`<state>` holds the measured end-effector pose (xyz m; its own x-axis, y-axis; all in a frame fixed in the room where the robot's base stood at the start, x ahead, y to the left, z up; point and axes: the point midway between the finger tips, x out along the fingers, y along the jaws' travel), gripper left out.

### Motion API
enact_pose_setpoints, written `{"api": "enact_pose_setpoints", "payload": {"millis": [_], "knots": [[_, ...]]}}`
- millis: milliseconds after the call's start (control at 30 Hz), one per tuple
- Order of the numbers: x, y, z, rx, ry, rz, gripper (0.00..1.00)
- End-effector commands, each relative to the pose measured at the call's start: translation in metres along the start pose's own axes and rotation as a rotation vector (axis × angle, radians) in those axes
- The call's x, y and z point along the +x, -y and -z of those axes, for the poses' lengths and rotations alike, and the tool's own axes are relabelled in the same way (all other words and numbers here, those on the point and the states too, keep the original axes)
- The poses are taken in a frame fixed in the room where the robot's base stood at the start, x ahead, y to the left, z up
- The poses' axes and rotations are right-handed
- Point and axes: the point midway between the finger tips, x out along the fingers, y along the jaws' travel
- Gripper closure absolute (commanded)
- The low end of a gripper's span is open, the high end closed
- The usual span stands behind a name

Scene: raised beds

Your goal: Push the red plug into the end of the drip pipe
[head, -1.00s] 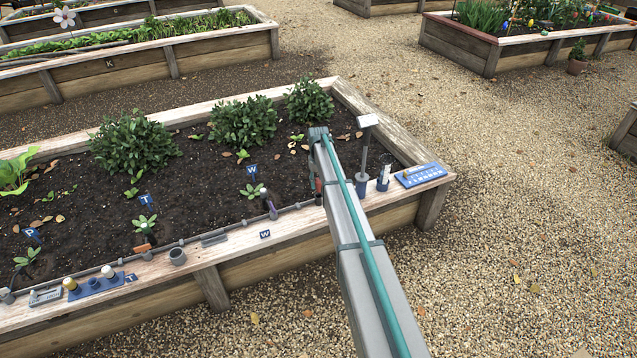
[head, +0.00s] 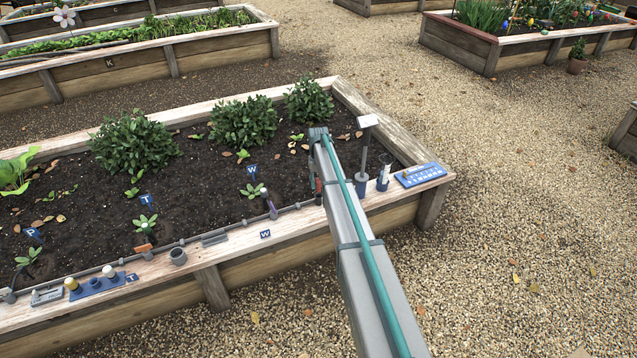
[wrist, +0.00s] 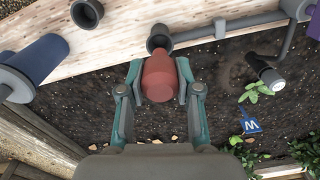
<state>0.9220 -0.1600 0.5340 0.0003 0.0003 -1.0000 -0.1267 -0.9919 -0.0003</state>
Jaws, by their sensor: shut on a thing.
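The red plug (wrist: 159,80) is held between the two fingers of my gripper (wrist: 160,88) in the wrist view. The grey drip pipe (wrist: 230,26) runs along the bed's edge there. Its dark open end (wrist: 158,40) lies just beyond the plug's narrow end, roughly in line with it. I cannot tell whether plug and pipe touch. In the head view a small red part (head: 318,186) shows beside my arm near the right end of the pipe (head: 225,233). My arm hides most of the gripper there.
A grey cup (head: 178,257) stands on the wooden rim.

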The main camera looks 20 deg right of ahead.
Motion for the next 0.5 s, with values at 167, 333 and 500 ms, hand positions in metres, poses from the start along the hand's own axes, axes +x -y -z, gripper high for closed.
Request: {"api": "enact_pose_setpoints", "payload": {"millis": [167, 333, 500], "knots": [[0.0015, 0.0000, 0.0000, 0.000, 0.000, 0.000, 0.93], [0.0050, 0.0000, 0.0001, 0.000, 0.000, 0.000, 0.93], [0.0088, 0.0000, 0.0002, 0.000, 0.000, 0.000, 0.93]]}}
